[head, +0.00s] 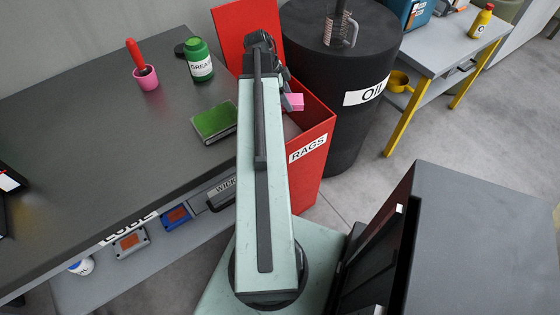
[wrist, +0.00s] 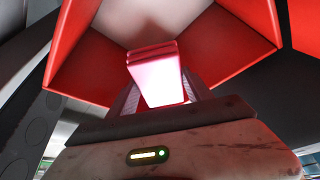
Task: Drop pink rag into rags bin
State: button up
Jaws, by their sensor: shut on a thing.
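The pink rag (head: 293,102) is a small folded block that shows just right of the end of my arm in the head view. In the wrist view the pink rag (wrist: 157,75) is held in my gripper (wrist: 155,88), which is shut on it. The red rags bin (head: 309,149) stands with its lid raised and a white RAGS label on its front. My gripper and the rag are over the bin's opening. In the wrist view the red bin walls (wrist: 232,60) surround the rag. My arm hides part of the bin and most of the gripper in the head view.
A black OIL drum (head: 345,60) stands right beside the bin. A dark workbench (head: 90,130) at left holds a green grease jar (head: 199,62), a pink cup (head: 146,78) and a green box (head: 214,121). A dark cabinet (head: 480,240) stands at lower right.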

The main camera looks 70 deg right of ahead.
jog(key=o, duration=1.3)
jog(key=shift+c, duration=0.2)
jog(key=shift+r, duration=0.1)
jog(key=p+v, duration=0.7)
jog(key=v, duration=0.1)
jog(key=shift+p, duration=0.35)
jog(key=shift+f, duration=0.2)
